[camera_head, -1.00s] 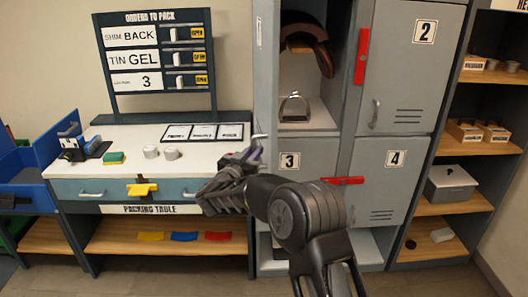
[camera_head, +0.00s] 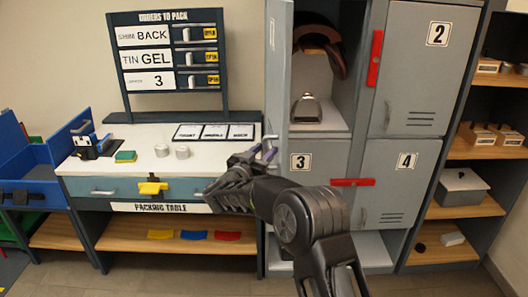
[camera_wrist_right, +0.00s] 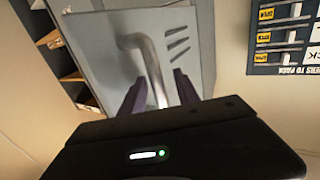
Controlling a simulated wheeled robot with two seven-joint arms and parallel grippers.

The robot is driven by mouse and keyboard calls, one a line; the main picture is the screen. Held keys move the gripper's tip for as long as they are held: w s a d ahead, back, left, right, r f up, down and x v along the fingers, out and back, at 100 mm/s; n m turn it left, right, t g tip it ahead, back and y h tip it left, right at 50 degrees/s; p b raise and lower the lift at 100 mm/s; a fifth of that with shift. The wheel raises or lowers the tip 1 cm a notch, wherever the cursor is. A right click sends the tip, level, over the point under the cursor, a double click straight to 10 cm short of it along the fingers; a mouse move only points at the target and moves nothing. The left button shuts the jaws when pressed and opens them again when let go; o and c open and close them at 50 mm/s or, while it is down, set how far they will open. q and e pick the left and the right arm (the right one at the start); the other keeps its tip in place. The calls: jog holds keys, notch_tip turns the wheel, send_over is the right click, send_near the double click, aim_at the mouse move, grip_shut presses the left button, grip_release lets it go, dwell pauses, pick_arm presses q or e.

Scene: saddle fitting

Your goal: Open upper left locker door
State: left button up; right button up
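The upper left locker door (camera_head: 278,75) stands swung open and shows nearly edge-on in the head view. It fills much of the right wrist view as a grey panel with vent slots (camera_wrist_right: 190,40). Its bent metal handle (camera_wrist_right: 153,65) passes between the two dark purple fingers of my right gripper (camera_wrist_right: 160,95). The fingers are apart, one on each side of the handle, with gaps visible. In the head view my right gripper (camera_head: 264,152) is at the lower end of the door. My left gripper is not in view.
Inside the open locker are a brown saddle (camera_head: 320,38) and a stirrup (camera_head: 307,108). Locker doors 2 (camera_head: 425,70), 3 (camera_head: 318,165) and 4 (camera_head: 400,180) are shut. The packing table (camera_head: 140,145) is left of the lockers; shelves (camera_head: 465,212) stand right.

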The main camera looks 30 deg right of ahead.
jog(key=shift+f, duration=0.1)
jog(key=b+v, duration=0.2)
jog(key=v, duration=0.5)
jog(key=shift+s+a, duration=0.25)
jog(key=shift+a, duration=0.05)
